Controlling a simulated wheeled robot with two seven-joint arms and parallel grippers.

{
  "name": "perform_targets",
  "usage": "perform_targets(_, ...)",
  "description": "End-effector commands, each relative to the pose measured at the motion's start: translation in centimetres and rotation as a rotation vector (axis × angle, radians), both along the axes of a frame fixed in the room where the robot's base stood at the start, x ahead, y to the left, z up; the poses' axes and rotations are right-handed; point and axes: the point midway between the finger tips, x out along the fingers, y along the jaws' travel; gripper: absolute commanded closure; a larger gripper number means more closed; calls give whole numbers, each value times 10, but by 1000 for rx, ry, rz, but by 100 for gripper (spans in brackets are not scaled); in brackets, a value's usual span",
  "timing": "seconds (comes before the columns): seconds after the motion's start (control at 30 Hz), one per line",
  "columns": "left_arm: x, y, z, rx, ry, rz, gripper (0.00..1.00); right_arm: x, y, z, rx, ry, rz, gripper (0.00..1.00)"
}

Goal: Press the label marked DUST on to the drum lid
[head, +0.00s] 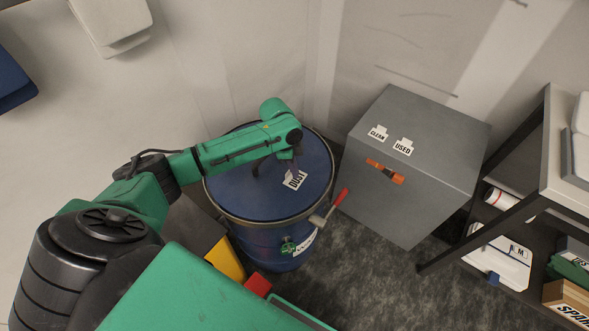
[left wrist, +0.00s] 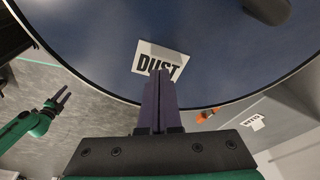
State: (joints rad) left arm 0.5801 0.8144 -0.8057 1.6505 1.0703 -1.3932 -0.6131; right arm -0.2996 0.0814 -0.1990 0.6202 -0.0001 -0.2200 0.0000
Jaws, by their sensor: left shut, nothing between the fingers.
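The white label marked DUST (head: 295,179) lies on the blue drum lid (head: 232,190), near the rim on the right side. In the left wrist view the label (left wrist: 150,58) looks flat, its lower edge partly covered by my fingers. My left gripper (head: 289,168) is shut and empty, pointing down at the label; its fingertips (left wrist: 159,76) overlap the label's lower edge. I cannot tell whether they touch it. My right gripper (left wrist: 62,100) shows at the left of the left wrist view, fingers apart and empty, away from the drum.
A grey box (head: 400,205) with CLEAN and USED labels and an orange handle (head: 384,171) stands right of the drum. A red lever (head: 341,197) sticks out from the drum's rim. A dark shelf (head: 490,232) with several items is at the right. Dark floor lies between.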

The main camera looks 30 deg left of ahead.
Motion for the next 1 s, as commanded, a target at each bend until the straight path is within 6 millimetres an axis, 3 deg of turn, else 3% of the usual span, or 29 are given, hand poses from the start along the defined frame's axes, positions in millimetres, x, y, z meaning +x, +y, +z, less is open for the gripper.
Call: perform_targets(1.0, 0, 0, -8, 0, 1, 0, 100, 0, 3, -4, 3, 1, 0, 50)
